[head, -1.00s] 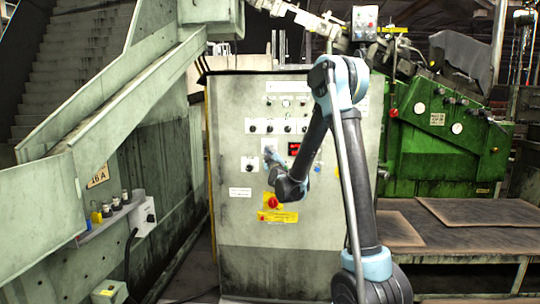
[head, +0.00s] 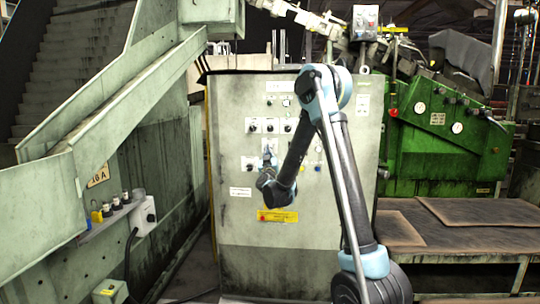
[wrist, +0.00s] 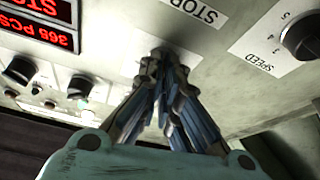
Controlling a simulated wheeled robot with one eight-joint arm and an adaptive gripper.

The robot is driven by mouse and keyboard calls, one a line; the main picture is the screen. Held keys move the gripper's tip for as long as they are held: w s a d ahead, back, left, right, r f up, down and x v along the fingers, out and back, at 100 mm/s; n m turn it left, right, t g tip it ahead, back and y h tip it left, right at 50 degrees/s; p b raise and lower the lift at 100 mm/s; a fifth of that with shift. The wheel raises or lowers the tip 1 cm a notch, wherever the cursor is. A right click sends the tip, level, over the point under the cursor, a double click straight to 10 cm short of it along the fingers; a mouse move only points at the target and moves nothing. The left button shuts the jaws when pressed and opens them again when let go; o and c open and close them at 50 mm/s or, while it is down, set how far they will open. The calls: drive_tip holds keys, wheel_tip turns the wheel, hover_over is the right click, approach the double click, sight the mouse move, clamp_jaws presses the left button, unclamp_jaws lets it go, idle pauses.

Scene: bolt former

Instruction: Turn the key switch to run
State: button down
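The grey control cabinet (head: 235,255) stands in the middle of the head view, with rows of knobs on white plates. My gripper (head: 267,152) is in front of its panel, at the lower row of controls. In the wrist view my gripper (wrist: 162,56) points at the panel, its two fingers drawn together at the tips over a pale plate below the STOP label (wrist: 195,13). The fingertips are at or very near the panel; contact is unclear. I cannot make out the key switch; the fingers hide what is at their tips.
A SPEED knob (wrist: 303,37) and two dark knobs (wrist: 20,70) flank my fingers in the wrist view, beside a red display (wrist: 40,30). A yellow label (head: 277,216) sits below my wrist. A green machine (head: 440,150) stands right; a grey chute (head: 100,110) stands left.

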drive_tip(key=m+h, duration=0.2)
drive_tip(key=m, duration=0.3)
drive_tip(key=m+g+h, duration=0.1)
drive_tip(key=m+h, duration=0.2)
drive_tip(key=m, duration=0.2)
drive_tip(key=m+g+h, duration=0.1)
drive_tip(key=m+h, duration=0.1)
drive_tip(key=m, duration=0.4)
drive_tip(key=shift+a+r+h, duration=0.1)
drive_tip(key=shift+a+h, duration=0.1)
drive_tip(key=shift+h, duration=0.2)
drive_tip(key=shift+g, duration=0.3)
drive_tip(key=c, duration=1.8)
unclamp_jaws()
drive_tip(key=shift+c, duration=0.2)
drive_tip(key=shift+s, duration=0.1)
drive_tip(key=v, duration=1.1)
drive_tip(key=shift+s+f, duration=0.25)
drive_tip(key=shift+f, duration=0.05)
drive_tip(key=shift+a, duration=0.1)
